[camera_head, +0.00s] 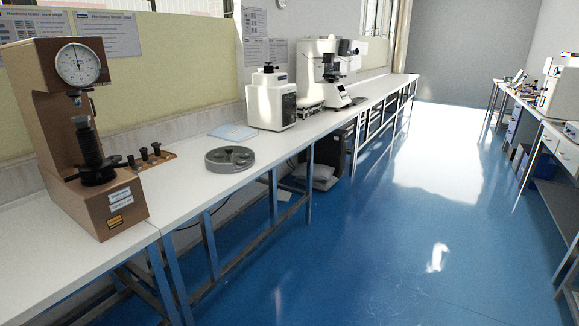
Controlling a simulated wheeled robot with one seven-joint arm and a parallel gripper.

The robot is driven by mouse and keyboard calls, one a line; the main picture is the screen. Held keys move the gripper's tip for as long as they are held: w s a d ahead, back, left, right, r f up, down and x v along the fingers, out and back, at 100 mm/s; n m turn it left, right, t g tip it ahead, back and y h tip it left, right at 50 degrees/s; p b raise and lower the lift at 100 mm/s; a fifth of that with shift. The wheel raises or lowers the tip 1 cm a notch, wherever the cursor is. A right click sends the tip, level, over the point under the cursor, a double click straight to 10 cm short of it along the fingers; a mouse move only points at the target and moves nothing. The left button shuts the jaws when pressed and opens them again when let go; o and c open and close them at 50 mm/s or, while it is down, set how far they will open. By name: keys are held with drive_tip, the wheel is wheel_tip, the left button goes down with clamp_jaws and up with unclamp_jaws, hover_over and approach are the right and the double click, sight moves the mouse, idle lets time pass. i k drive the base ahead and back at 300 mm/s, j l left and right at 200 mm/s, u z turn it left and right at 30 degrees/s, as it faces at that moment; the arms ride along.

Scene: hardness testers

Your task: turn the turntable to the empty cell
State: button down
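A round grey turntable (230,158) lies flat on the white bench, near its front edge. Its top has several recessed cells; dark shapes show in it, but at this size I cannot tell which cells hold something and which is empty. It stands to the right of the brown hardness tester. My gripper is not in view, so where it is relative to the turntable is hidden.
The brown hardness tester (85,140) with a dial stands at the left. A wooden holder (150,157) with black pieces, a light blue booklet (233,132) and a white machine (270,100) surround the turntable. A microscope-like tester (325,75) stands farther back. The blue floor (330,250) is clear.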

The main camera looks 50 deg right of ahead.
sight(229, 150)
drive_tip(key=z, duration=1.15)
drive_tip(key=u, duration=0.35)
drive_tip(key=i+l+u, duration=0.1)
drive_tip(key=u, duration=0.25)
drive_tip(key=i+l+u, duration=0.1)
drive_tip(key=l+u, duration=0.45)
drive_tip(key=u, duration=0.2)
drive_tip(key=l+u, duration=0.4)
drive_tip(key=l, duration=0.9)
drive_tip(key=l+u, duration=0.35)
drive_tip(key=l, duration=0.9)
drive_tip(key=k+l, duration=0.1)
drive_tip(key=l, duration=0.85)
drive_tip(key=k+l, duration=0.15)
drive_tip(key=l, duration=0.85)
drive_tip(key=k+u, duration=0.05)
